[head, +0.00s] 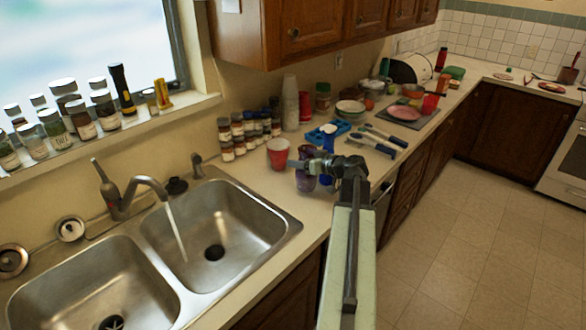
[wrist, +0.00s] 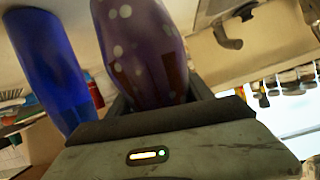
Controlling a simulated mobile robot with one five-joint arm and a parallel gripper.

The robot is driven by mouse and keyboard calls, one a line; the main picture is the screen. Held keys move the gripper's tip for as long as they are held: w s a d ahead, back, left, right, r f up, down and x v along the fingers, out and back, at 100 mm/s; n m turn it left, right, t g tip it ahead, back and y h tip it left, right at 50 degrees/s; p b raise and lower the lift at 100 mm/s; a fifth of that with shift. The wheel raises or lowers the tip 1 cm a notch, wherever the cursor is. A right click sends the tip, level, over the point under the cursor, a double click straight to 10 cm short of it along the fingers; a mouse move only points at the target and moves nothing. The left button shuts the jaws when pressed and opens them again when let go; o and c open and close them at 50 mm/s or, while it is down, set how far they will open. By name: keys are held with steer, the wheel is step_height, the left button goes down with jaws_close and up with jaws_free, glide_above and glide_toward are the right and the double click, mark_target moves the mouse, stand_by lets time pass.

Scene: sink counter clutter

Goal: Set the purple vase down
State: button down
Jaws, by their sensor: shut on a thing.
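The purple vase (head: 304,181) is at the end of my arm, over the counter to the right of the sink. In the wrist view the purple vase (wrist: 140,50), dark with pale spots, fills the space between the jaws. My gripper (head: 318,165) is shut on it, and the gripper body also shows in the wrist view (wrist: 160,125). The vase's lower part is partly hidden by the gripper. I cannot tell whether its base touches the counter (head: 262,182).
A red cup (head: 277,153) stands just left of the vase. A blue object (head: 327,138) stands close behind the gripper; a tall blue one (wrist: 50,70) is beside the vase in the wrist view. Spice jars (head: 240,135), utensils (head: 378,140) and the double sink (head: 215,225) are around.

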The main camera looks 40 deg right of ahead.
steer(key=shift+d+f+b, duration=0.15)
steer(key=shift+f+b, duration=1.8)
steer(key=shift+b, duration=0.05)
steer(key=shift+w+a+r, duration=0.15)
steer(key=shift+a+r, duration=0.05)
steer(key=shift+f, duration=0.15)
steer(key=shift+c, duration=2.1)
jaws_free()
steer(key=shift+r, duration=0.2)
steer(key=p+v, duration=0.4)
steer(key=v, duration=0.8)
steer(key=shift+p, duration=0.3)
